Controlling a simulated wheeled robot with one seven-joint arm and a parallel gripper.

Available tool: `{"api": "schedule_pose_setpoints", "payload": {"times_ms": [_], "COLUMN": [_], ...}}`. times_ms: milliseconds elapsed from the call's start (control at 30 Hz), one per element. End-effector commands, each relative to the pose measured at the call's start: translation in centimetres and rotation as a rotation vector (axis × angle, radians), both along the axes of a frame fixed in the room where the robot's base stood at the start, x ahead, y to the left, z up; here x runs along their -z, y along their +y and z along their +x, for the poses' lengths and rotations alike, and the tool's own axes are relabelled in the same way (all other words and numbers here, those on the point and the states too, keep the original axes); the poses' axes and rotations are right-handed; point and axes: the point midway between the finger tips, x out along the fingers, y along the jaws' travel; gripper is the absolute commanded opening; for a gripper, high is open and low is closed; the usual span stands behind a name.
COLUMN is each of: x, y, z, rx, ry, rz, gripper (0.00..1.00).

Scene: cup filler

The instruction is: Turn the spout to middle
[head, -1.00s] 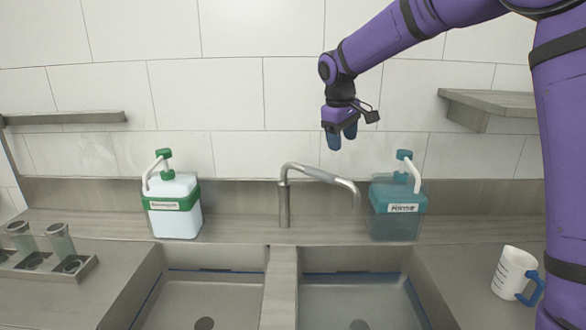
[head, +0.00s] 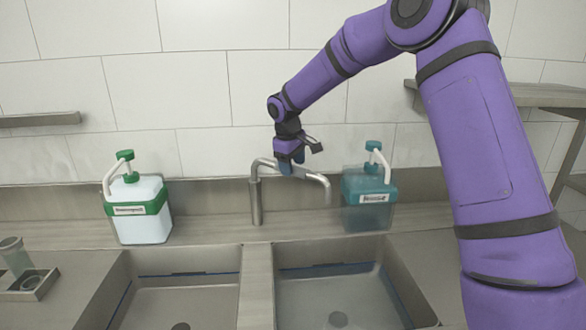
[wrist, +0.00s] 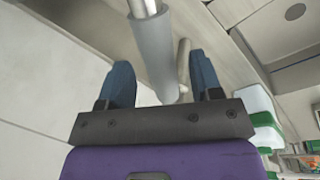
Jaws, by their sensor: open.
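The metal spout (head: 309,174) rises from its post (head: 256,203) behind the sinks. It bends to the right, and its tip hangs over the right basin (head: 337,296). My gripper (head: 291,167) is at the spout's horizontal part, with its blue fingers overlapping it in the head view. In the wrist view, the grey sleeve of the spout (wrist: 157,55) runs between the two open fingers of my gripper (wrist: 160,66), with gaps on both sides. No clamping contact shows. The fingers hide a short stretch of the spout in the head view.
A teal pump bottle (head: 368,198) stands close to the right of the spout tip. A white and green pump bottle (head: 140,209) stands on the left. A divider (head: 258,285) separates the left basin (head: 170,300) from the right one. A glass holder (head: 30,285) is at far left.

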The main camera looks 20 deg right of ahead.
Motion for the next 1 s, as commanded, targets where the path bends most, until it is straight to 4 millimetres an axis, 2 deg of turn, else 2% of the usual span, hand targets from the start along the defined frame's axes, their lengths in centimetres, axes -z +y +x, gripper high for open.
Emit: {"api": "schedule_pose_setpoints", "payload": {"times_ms": [200, 467, 500, 700, 767, 1000], "x": [1.5, 1.6, 1.6, 1.5, 1.5, 1.5], "y": [-0.3, -0.3, -0.3, -0.3, -0.3, 0.0], "z": [0.1, 0.2, 0.2, 0.2, 0.2, 0.0], "rx": [-0.001, 0.0, 0.0, 0.0, 0.0, 0.015], "ry": [0.001, 0.0, 0.0, 0.0, -0.001, -0.001], "rz": [-0.001, 0.0, 0.0, 0.0, -0.001, -0.001], "gripper": [0.59, 0.59, 0.57, 0.11, 0.0, 0.0]}}
